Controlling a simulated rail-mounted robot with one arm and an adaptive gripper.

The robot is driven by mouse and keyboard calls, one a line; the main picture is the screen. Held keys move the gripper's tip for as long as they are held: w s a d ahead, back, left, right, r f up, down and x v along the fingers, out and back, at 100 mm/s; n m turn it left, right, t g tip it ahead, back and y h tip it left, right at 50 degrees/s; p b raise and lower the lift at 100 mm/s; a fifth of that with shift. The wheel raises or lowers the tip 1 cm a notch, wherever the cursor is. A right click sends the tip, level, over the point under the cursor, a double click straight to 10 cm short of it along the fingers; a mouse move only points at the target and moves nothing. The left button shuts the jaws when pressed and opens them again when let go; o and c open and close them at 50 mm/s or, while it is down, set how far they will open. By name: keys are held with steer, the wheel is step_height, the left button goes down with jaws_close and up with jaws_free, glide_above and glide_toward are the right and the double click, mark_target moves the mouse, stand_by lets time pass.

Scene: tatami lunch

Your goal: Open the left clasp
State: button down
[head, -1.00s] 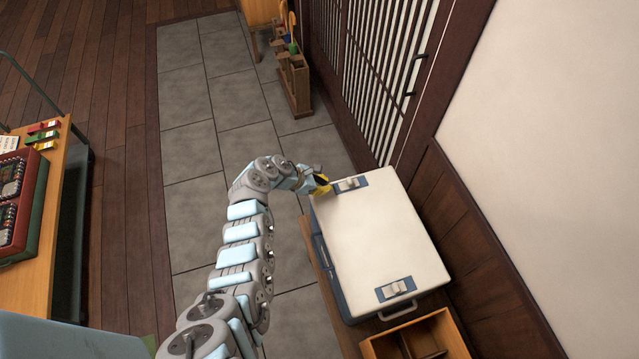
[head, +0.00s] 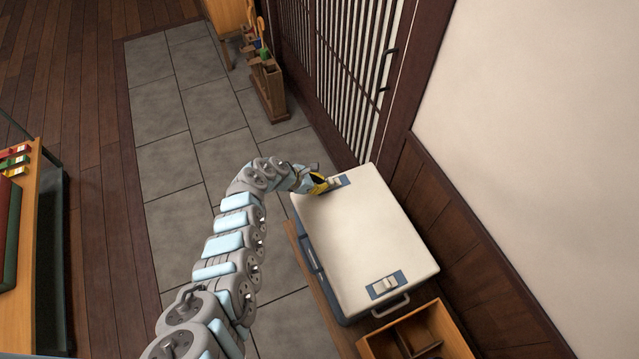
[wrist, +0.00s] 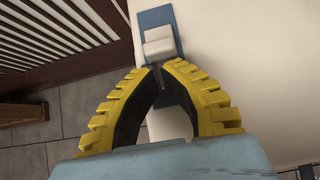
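A cooler box with a white lid (head: 365,235) and a blue-grey body stands at the right. A clasp with a blue plate and a pale block (head: 335,182) sits on the lid's far-left end. It also shows in the wrist view (wrist: 158,44). A second, similar clasp (head: 384,286) is at the near end. My gripper (head: 321,187) is at the far-left clasp. In the wrist view its yellow fingers (wrist: 156,68) arch together, tips nearly meeting just below the pale block. Nothing is clearly held. I cannot tell whether the tips touch the clasp.
A wooden box with compartments (head: 415,335) is by the cooler's near end. A slatted door (head: 345,70) and a wall (head: 540,120) lie close behind. A small wooden rack (head: 268,90) stands farther back. Tiled floor (head: 175,220) is open at left.

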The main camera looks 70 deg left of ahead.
mark_target(329, 180)
steer(key=shift+w, duration=0.1)
steer(key=shift+w+f+b, duration=0.1)
steer(key=shift+w+b, duration=0.2)
steer(key=shift+w, duration=0.75)
steer(key=shift+w+a, duration=0.1)
steer(key=shift+w, duration=0.45)
steer(key=shift+s, duration=0.1)
steer(key=s+p, duration=0.1)
steer(key=s, duration=0.2)
steer(key=s+p, duration=0.1)
steer(key=shift+s+r+p, duration=0.25)
steer(key=shift+r+p, duration=0.1)
steer(key=shift+r, duration=0.05)
steer(key=shift+s+r+p, duration=0.35)
steer(key=shift+r, duration=0.15)
steer(key=shift+s+r, duration=0.45)
steer(key=shift+s, duration=0.15)
steer(key=shift+p+v, duration=0.65)
steer(key=shift+v, duration=2.6)
